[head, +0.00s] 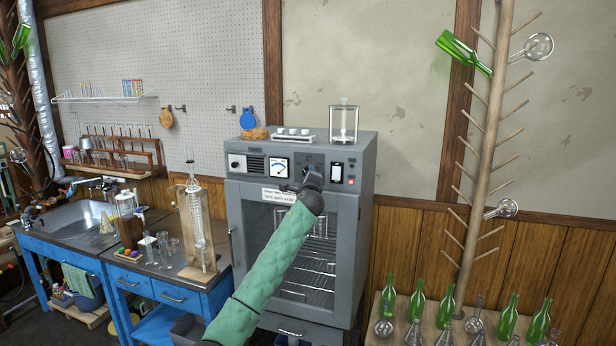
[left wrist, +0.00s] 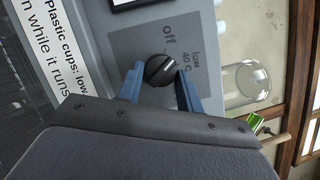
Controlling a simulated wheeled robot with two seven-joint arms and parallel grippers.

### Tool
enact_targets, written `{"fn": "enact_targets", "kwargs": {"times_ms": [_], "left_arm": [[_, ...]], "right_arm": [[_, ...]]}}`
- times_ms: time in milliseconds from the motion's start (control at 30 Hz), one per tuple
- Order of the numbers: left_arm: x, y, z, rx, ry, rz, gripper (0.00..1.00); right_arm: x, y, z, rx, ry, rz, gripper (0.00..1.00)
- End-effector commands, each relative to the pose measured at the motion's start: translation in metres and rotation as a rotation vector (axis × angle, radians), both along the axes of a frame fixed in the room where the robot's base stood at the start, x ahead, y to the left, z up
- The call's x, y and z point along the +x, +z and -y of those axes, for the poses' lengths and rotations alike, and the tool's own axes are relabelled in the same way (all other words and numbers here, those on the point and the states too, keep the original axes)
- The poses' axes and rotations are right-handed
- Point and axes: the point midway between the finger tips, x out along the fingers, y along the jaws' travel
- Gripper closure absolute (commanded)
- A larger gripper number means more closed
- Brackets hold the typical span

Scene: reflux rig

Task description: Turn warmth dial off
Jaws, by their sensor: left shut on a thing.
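The warmth dial is a black round knob (left wrist: 161,69) on the grey panel of the oven cabinet (head: 368,160). In the left wrist view it sits beside the printed words "off" and "low 40 °C". A pale line on the knob seems to lean toward the "low 40 °C" side, not straight at "off". My left gripper (left wrist: 157,77) has its two blue fingers on either side of the knob and is shut on it. In the head view my left gripper (head: 310,181) is at the front panel and mostly hides the dial. My right gripper is not in view.
A white label (left wrist: 50,45) about plastic cups is beside the dial. A glass jar (head: 343,122) and a tray of small cups (head: 291,136) stand on the cabinet. A glass apparatus on a wooden stand (head: 198,230) is to the left, and green bottles (head: 508,318) to the right.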

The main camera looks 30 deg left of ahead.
Motion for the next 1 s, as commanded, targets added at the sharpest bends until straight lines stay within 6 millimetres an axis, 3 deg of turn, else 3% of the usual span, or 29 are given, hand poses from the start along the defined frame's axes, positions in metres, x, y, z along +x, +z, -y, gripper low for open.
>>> {"fn": "enact_targets", "kwargs": {"times_ms": [500,1000], "left_arm": [[0.0,0.004,0.001,-0.366,0.001,0.086,0.87],[0.0,0.004,0.0,-0.454,0.002,0.108,0.87]], "right_arm": [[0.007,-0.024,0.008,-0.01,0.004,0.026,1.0],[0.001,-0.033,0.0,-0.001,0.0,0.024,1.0]]}}
